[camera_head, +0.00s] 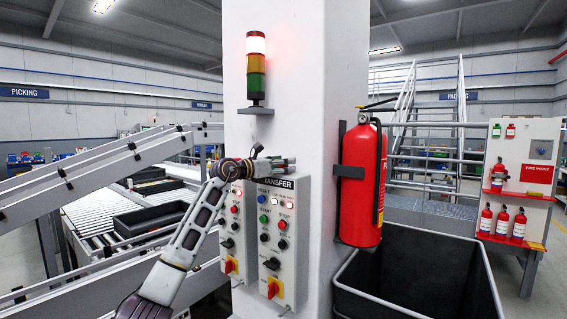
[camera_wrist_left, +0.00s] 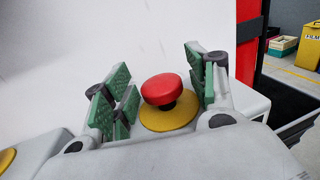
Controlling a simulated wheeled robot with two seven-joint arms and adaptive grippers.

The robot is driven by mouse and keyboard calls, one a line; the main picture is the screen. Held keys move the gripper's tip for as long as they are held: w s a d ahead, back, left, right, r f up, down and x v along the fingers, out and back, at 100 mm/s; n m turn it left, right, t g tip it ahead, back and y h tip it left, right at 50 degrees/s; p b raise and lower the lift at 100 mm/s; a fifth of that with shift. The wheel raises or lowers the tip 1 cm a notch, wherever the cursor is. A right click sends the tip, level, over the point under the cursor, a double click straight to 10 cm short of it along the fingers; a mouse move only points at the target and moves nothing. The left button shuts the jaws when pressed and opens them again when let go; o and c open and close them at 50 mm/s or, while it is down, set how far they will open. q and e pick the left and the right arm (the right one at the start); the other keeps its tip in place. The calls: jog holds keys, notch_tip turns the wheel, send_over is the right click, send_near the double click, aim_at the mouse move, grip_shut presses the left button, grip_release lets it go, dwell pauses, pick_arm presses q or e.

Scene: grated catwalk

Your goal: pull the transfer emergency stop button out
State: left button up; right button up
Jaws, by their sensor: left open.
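The transfer control panel (camera_head: 285,249) is a light box on the white pillar, its label partly covered by my gripper. In the left wrist view, the emergency stop button (camera_wrist_left: 160,89) is a red mushroom head on a yellow collar (camera_wrist_left: 169,118). In the head view I cannot make the button out behind the gripper. My left gripper (camera_head: 277,164) is at the top of the panel. In the wrist view its green-padded fingers (camera_wrist_left: 163,82) stand open on both sides of the button, with gaps visible. My right gripper is in neither view.
A second panel (camera_head: 233,240) stands close at left; part of a yellow collar (camera_wrist_left: 6,158) shows there. A signal light tower (camera_head: 256,68) is above. A fire extinguisher (camera_head: 362,185) hangs to the right, above a dark bin (camera_head: 415,262). Conveyor rails (camera_head: 90,170) lie left.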

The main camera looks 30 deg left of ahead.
pick_arm(q)
jog(key=shift+w, duration=0.15)
jog(key=shift+c, duration=0.7)
jog(key=c, duration=0.9)
jog(key=shift+r+p, duration=0.3)
jog(key=shift+r, duration=0.05)
jog(key=shift+r+p, duration=0.35)
jog(key=shift+r, duration=0.3)
jog(key=o, duration=1)
jog(key=shift+o, duration=0.2)
jog(key=shift+f, duration=0.15)
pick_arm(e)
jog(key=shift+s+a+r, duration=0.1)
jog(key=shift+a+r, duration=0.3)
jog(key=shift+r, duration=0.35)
